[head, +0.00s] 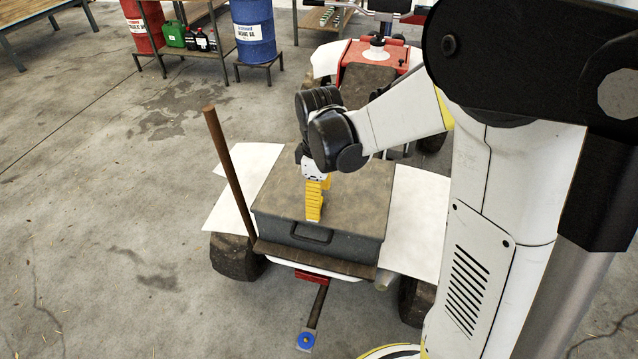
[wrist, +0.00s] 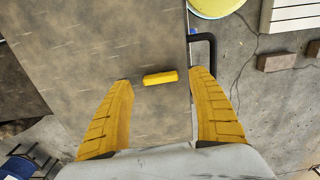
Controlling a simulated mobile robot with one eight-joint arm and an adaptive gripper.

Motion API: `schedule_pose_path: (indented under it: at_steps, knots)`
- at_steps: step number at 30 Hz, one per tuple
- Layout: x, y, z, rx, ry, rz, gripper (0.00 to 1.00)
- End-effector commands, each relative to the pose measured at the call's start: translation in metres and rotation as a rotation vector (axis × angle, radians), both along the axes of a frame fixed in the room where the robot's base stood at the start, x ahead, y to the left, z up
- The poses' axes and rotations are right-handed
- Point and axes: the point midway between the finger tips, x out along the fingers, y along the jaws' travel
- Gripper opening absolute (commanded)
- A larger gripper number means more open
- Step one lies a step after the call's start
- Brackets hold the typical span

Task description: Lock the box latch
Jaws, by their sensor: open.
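The dark grey box (head: 335,238) sits closed on the rear of a small vehicle, its flat brown lid (head: 365,195) down. A black handle (head: 312,232) is on its near side; it also shows in the wrist view (wrist: 211,48). A small yellow bar, apparently the latch (wrist: 160,77), shows near the lid's edge in the wrist view. My gripper (head: 313,217) points down over the lid near the handle. In the wrist view its yellow fingers (wrist: 162,80) are spread, one on each side of the bar, with gaps. Contact cannot be told. In the head view the bar is hidden or indistinguishable from the fingers.
A rusty upright post (head: 228,170) stands at the box's left corner. White fenders (head: 245,185) flank the box, and a red vehicle part (head: 375,55) lies beyond. A blue drum (head: 253,30) and a red drum (head: 140,25) stand at the back. The concrete floor at left is clear.

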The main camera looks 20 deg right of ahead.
Motion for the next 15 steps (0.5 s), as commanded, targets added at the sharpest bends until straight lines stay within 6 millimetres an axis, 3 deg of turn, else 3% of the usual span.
schedule_pose_path:
  at_steps: [9,15]
  knots:
    - [-0.001,0.000,0.071,0.000,0.000,0.000,0.68]
    - [-0.001,0.000,0.097,0.000,0.000,0.000,0.68]
